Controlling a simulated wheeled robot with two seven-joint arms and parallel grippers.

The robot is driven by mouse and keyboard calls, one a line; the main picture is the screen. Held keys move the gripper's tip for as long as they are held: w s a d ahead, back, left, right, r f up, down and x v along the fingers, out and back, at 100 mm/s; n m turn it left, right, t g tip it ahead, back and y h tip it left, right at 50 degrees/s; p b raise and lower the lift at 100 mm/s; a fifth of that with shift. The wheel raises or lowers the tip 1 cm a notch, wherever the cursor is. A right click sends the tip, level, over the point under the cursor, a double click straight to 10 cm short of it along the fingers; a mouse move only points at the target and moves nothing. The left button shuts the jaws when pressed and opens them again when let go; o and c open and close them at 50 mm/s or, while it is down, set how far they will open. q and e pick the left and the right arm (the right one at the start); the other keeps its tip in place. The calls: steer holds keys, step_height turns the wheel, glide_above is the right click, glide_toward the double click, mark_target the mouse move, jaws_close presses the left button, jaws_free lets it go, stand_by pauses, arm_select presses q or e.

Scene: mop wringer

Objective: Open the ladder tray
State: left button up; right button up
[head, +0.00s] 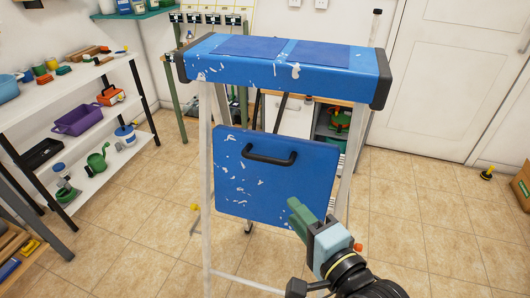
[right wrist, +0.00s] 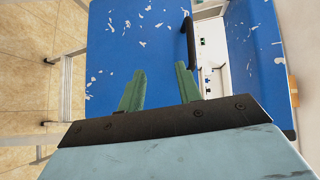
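The stepladder has a blue, paint-chipped top (head: 285,62) with black end caps. Below it hangs the blue ladder tray (head: 270,195), a flat panel steeply tilted against the legs, with a black handle (head: 270,158) near its upper edge. The tray (right wrist: 125,45) and handle (right wrist: 190,40) also show in the right wrist view. My right gripper (head: 297,215), with green fingers, is in front of the tray's lower right part, below the handle. In the right wrist view its fingers (right wrist: 160,85) are apart with nothing between them. My left gripper is not in view.
Shelves (head: 85,90) with bins, cans and a watering can stand on the left. A white door (head: 430,80) is at the back right. A cardboard box (head: 522,187) is at the right edge. The tiled floor around the ladder is mostly clear.

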glide_toward(267, 162)
steer(key=s+d+f, duration=0.1)
steer(key=s, duration=0.1)
steer(key=shift+m+t+y, duration=0.4)
steer(key=b+x, duration=0.1)
steer(key=x, duration=1.2)
steer(key=shift+w, duration=0.2)
jaws_close()
